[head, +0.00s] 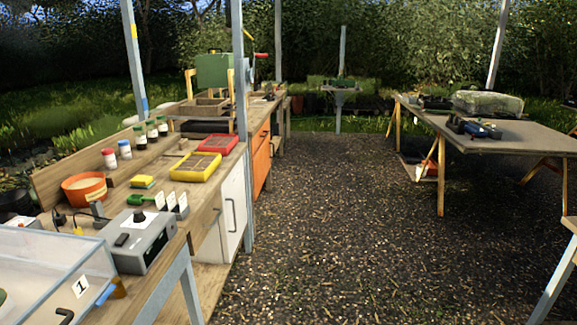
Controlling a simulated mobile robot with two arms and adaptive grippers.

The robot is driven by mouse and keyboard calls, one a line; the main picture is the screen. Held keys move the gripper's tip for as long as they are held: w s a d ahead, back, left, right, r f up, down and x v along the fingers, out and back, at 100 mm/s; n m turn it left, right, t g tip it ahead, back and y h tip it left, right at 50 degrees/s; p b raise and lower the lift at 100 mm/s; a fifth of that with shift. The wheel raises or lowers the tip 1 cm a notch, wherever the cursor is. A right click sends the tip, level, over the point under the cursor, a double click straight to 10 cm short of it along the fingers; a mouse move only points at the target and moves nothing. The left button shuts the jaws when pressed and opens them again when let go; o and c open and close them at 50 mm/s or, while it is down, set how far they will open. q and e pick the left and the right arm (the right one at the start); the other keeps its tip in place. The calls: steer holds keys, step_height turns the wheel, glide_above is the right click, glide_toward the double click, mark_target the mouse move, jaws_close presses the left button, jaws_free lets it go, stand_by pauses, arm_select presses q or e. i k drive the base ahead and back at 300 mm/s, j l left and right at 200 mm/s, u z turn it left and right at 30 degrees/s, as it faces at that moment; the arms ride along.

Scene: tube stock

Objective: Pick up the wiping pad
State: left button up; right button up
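What looks like the wiping pad (143,181), a small yellow block with a green layer, lies on the wooden bench (120,204) at the left in the head view. It sits between an orange round tub and a yellow tray, apart from both. Neither of my grippers shows in this view.
The orange tub (84,190), yellow tray (195,166), red tray (218,144), green scoop (137,199) and grey device (140,241) stand around it. A clear box (50,265) marked 1 is nearest. A post (240,120) rises at the bench edge. The gravel floor (350,220) is open.

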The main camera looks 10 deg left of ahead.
mark_target(139, 182)
steer(key=i+u, duration=0.1)
steer(key=i, duration=0.4)
steer(key=i+l+u, duration=0.1)
steer(key=i, duration=0.4)
steer(key=i+l, duration=0.1)
steer(key=i, duration=0.4)
steer(key=i+l+u, duration=0.15)
steer(key=i, duration=0.35)
